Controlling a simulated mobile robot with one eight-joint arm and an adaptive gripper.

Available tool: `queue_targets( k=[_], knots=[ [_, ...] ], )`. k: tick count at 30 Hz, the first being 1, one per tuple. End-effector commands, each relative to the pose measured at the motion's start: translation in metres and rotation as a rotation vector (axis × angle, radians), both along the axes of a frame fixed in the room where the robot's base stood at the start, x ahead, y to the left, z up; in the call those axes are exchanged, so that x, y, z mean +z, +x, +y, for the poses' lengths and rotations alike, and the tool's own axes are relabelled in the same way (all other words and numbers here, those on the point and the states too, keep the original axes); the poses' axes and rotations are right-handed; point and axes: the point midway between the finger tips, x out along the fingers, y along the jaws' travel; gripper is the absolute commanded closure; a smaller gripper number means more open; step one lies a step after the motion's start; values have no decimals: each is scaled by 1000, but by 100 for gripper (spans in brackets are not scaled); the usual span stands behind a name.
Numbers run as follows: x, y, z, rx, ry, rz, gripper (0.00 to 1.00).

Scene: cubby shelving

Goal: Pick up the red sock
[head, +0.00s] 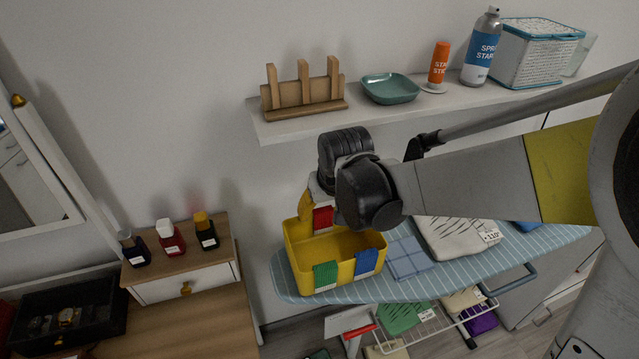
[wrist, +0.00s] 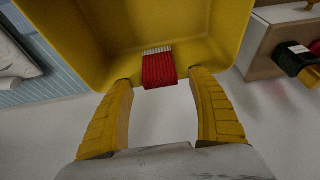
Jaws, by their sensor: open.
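The red sock (head: 323,218) hangs over the far rim of a yellow bin (head: 296,262) on the ironing board. In the wrist view the red sock (wrist: 159,69) is ribbed, with a white band at its upper end, and lies over the edge of the yellow bin (wrist: 95,45). My gripper (wrist: 163,84) is open, with its yellow fingers on either side of the sock and apart from it. In the head view, my wrist partly covers the sock and the bin's far right corner. A green sock (head: 326,276) and a blue sock (head: 366,263) hang on the near rim.
The ironing board (head: 440,282) carries a folded blue cloth (head: 408,258) and a white folded item (head: 452,238). A wall shelf (head: 420,104) runs above my wrist. A wooden cabinet with bottles (head: 180,258) stands at the left.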

Motion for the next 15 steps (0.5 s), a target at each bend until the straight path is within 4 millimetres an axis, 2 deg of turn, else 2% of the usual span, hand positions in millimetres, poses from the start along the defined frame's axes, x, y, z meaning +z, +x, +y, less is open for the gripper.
queue_targets(
  k=[2, 3, 7, 8, 15],
  knots=[
    [1, 0, 0, 0, 0, 0, 32],
    [1, 0, 0, 0, 0, 0, 36],
    [1, 0, 0, 0, 0, 0, 76],
    [1, 0, 0, 0, 0, 0, 82],
    [1, 0, 0, 0, 0, 0, 82]
  ],
)
